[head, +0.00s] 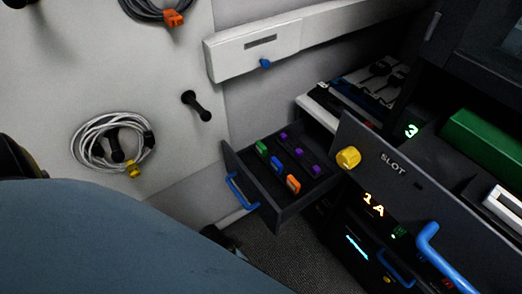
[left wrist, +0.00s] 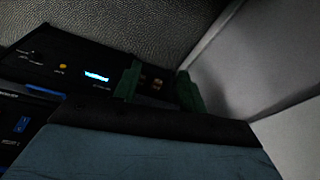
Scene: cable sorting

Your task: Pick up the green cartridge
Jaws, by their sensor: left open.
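The green cartridge (head: 261,148) is a small block standing in an open dark drawer (head: 283,216) in the head view. It is at the far left of a row with a blue cartridge (head: 277,164) and an orange cartridge (head: 293,183). Several small purple pieces (head: 300,153) stand behind this row. My left gripper (left wrist: 158,78) shows two green fingers apart, with nothing between them, in the left wrist view. The cartridge is not visible there. My right gripper is not in view.
The drawer has a blue handle (head: 241,192). A dark panel marked SLOT with a yellow knob (head: 348,157) stands to its right. A larger green block (head: 485,140) lies behind that panel. Coiled cables (head: 91,133) hang on the left wall; a black peg (head: 197,106) sticks out nearby.

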